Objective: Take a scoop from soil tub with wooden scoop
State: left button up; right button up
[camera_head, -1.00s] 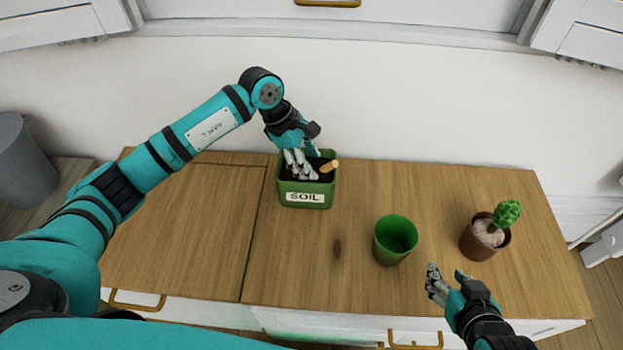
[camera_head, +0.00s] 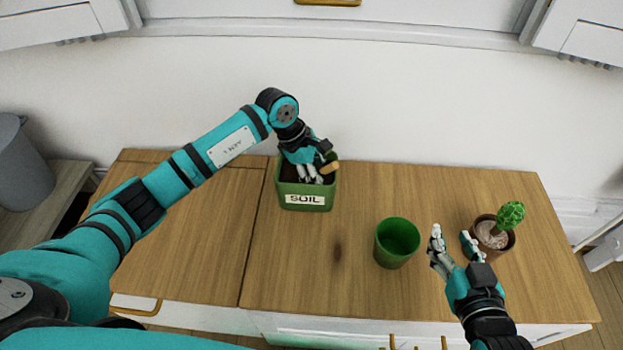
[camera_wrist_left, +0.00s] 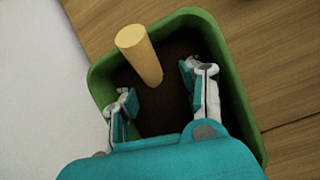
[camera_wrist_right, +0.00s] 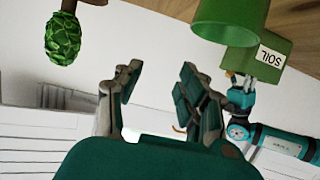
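The green soil tub (camera_head: 305,203) with a SOIL label stands near the back of the wooden top and holds dark soil. The wooden scoop's light handle (camera_wrist_left: 140,55) sticks up from the soil; the rest of the scoop is hidden. My left gripper (camera_head: 318,176) is inside the tub's opening, and the handle shows at its right side. In the left wrist view my left gripper (camera_wrist_left: 160,95) is open, with its fingers on either side of the handle, apart from it. My right gripper (camera_head: 454,238) is open and empty, right of the green pot.
An empty green pot (camera_head: 397,243) stands in the middle right of the wooden top (camera_head: 200,235). A brown pot (camera_head: 492,248) with a cactus (camera_head: 510,215) stands farther right. The left part of the top is clear. A white wall is behind.

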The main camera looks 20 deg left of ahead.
pick_arm(q)
grip_shut()
jog(key=shift+r, duration=0.2)
